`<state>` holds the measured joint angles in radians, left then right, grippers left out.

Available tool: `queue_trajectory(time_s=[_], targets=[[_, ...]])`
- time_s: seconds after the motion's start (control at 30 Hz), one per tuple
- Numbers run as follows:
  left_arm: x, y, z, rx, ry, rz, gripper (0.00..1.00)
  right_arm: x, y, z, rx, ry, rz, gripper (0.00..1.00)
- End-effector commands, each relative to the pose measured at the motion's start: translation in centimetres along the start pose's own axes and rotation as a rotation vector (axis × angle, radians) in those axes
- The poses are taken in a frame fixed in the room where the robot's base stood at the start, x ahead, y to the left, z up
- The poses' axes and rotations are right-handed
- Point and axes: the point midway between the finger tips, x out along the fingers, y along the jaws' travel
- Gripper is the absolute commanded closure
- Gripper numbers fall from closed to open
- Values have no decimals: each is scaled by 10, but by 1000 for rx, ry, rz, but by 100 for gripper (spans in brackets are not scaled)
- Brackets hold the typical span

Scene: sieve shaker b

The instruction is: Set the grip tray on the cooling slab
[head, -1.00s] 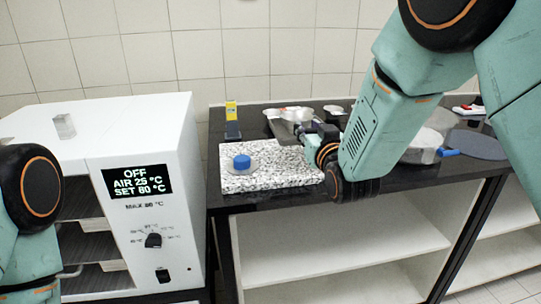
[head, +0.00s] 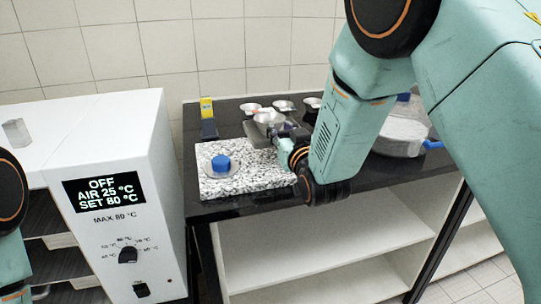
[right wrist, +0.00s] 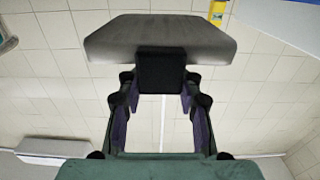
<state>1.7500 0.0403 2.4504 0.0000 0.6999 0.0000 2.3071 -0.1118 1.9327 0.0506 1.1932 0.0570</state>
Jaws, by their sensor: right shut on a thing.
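The cooling slab (head: 215,183) is a speckled black-and-white block on the dark bench. The grip tray (head: 253,131) is a thin grey metal plate at the slab's back right edge. In the right wrist view the tray (right wrist: 160,33) has a black grip block (right wrist: 160,70). My right gripper (right wrist: 160,85) is shut on this block; it also shows in the head view (head: 288,138), just right of the tray. I cannot tell whether the tray touches the slab. A shiny dish (head: 268,118) appears on or just behind the tray. My left gripper is out of view.
A blue-capped item (head: 221,162) sits on the slab's left part. A yellow-and-dark item (head: 207,118) stands behind the slab. Metal dishes (head: 284,105) lie at the back. A white oven (head: 130,160) stands left of the bench, and a clear-walled vessel (head: 402,137) stands right of my arm.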

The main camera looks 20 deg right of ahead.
Motion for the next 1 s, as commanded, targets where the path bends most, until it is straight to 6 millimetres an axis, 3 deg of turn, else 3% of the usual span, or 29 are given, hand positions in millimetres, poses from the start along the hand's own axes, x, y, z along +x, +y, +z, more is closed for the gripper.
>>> queue_trajectory(time_s=[0.1, 0.33, 0.5, 0.73, 0.77, 1.0], targets=[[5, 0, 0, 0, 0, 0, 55, 0, 1, 18, 1, 3, 1, 100], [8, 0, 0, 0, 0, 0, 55, 1, 0, 34, 1, 4, 1, 100], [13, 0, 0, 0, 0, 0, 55, 2, 1, 59, 2, 3, 1, 100], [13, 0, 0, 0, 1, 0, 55, 4, 1, 62, 2, 4, 2, 100], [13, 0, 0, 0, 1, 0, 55, 4, 1, 64, 2, 1, 2, 66], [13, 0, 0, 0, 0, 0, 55, 3, 1, 63, 1, 1, 1, 46]])
